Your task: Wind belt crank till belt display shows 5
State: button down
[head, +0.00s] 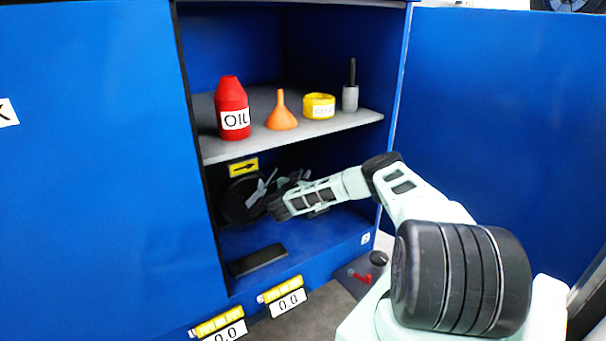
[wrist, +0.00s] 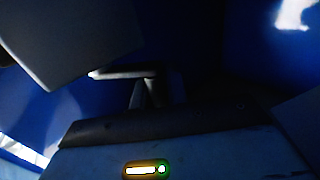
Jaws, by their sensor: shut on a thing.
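A dark round wheel with a pale crank (head: 260,190) sits inside the blue cabinet, under the shelf and below a yellow arrow sign (head: 243,167). I take it to be the belt crank; no name is readable on it. My gripper (head: 276,207) reaches in from the right and is shut at the crank, covering part of it. The wrist view is dark; a thin pale bar (wrist: 125,73), likely part of the crank, shows above my gripper body. Two displays on the cabinet's front edge, the left display (head: 225,333) and the right display (head: 288,303), read 0.0. Their yellow labels are unreadable.
The shelf (head: 350,123) above my gripper holds a red oil bottle (head: 231,108), an orange funnel (head: 281,112), a yellow tub (head: 319,106) and a grey brush-like thing (head: 350,97). A black slab (head: 258,260) lies on the cabinet floor. The open door (head: 500,110) is at right.

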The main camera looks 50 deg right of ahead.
jog(key=p, duration=0.1)
jog(key=m+g+p, duration=0.1)
jog(key=p, duration=0.1)
jog(key=g+p, duration=0.1)
jog(key=p, duration=0.1)
jog(key=shift+w+d+r+m+h, duration=0.2)
jog(key=shift+d+r+m+h, duration=0.1)
jog(key=shift+d+h, duration=0.1)
jog(key=c, duration=1.4)
grip_release()
jog(key=shift+o, duration=0.2)
jog(key=shift+f, duration=0.1)
jog(key=shift+s+f, duration=0.15)
